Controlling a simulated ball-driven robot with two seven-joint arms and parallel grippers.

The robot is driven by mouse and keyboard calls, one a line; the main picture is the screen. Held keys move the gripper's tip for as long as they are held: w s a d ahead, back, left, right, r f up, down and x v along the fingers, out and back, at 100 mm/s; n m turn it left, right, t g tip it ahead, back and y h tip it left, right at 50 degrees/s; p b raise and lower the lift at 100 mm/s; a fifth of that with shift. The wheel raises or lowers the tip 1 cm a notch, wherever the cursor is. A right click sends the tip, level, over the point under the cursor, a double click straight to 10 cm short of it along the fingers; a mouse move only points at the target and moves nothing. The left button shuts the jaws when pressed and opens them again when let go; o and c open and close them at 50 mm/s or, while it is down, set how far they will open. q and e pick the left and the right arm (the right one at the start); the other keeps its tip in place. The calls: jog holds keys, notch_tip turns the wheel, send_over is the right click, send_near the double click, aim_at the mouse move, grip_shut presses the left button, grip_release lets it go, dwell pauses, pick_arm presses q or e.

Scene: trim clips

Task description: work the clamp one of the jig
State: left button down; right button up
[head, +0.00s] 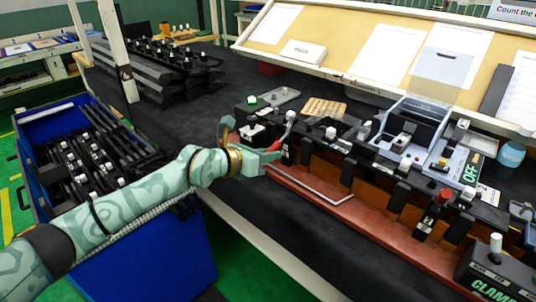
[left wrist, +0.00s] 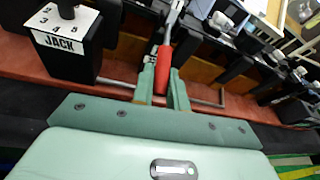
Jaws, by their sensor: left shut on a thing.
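A toggle clamp with a red handle (left wrist: 161,80) and a metal lever (left wrist: 171,20) stands at the front of the jig (head: 330,155). My left gripper (left wrist: 164,88) has its two green fingers on either side of the red handle and is shut on it. The clamp's base is partly hidden. My right gripper is not in view.
A bent metal rod (head: 318,188) lies on the red ledge. Another red-topped part (head: 443,196) and a CLAMP box (head: 497,270) stand to the right. A blue bin (head: 165,240) is at left.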

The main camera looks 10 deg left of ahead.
pick_arm(q)
jog(key=c, duration=1.4)
grip_release()
jog(key=p+v, duration=0.5)
jog(key=v, duration=1.1)
jog(key=shift+s, duration=0.1)
jog(key=shift+a, duration=0.1)
